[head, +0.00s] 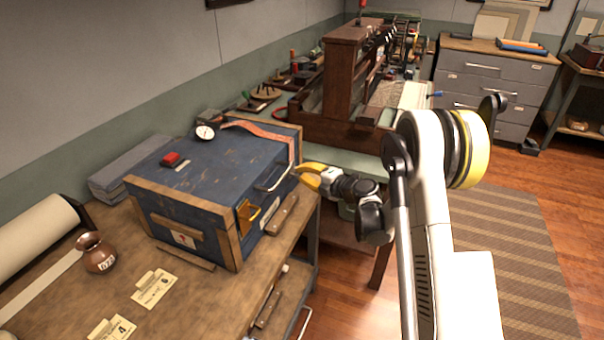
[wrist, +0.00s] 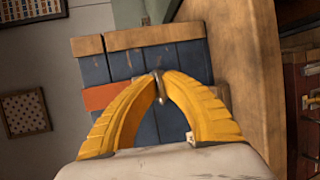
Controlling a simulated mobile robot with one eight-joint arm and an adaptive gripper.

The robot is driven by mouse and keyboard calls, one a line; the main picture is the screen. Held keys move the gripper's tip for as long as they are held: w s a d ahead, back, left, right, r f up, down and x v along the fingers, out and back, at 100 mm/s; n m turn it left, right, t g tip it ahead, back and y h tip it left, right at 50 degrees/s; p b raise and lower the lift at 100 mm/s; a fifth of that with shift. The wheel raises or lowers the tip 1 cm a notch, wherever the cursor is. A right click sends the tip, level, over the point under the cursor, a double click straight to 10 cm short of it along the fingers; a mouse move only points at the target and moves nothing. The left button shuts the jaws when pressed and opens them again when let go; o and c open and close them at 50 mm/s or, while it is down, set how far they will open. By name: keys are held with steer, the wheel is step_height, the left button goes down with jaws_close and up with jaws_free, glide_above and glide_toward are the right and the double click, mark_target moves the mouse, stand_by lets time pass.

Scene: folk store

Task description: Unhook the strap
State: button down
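A blue wooden chest (head: 205,170) with bare wood edges stands on the workbench. An orange-red strap (head: 258,130) lies across the back of its lid and bends down over the right edge. My gripper (head: 298,176) has yellow fingers and is at the chest's right side, near where the strap hangs. In the wrist view my fingertips (wrist: 158,77) come together in front of the chest's blue boards (wrist: 180,62). A small grey metal piece (wrist: 161,97) shows at the tips; I cannot tell whether it is held. The strap (wrist: 101,97) runs behind the left finger, its end hidden.
A metal handle (head: 272,180) and a yellow latch (head: 249,214) are on the chest. A dark wooden machine (head: 345,85) is behind.

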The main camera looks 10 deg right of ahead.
steer(key=s+d+r+g+h+p, duration=0.1)
steer(key=s+d+r+g+p, duration=0.1)
steer(key=r+p, duration=0.3)
steer(key=s+d+r+n+g+h+p, duration=0.1)
steer(key=d+r+p, duration=0.3)
steer(key=r, duration=0.4)
steer(key=shift+s+d+g+h+p, duration=0.25)
steer(key=shift+s+g+h+p, duration=0.3)
steer(key=shift+s+h, duration=0.25)
stand_by(0.5)
steer(key=c, duration=1.6)
jaws_free()
steer(key=shift+o, duration=0.2)
steer(key=shift+n, duration=0.3)
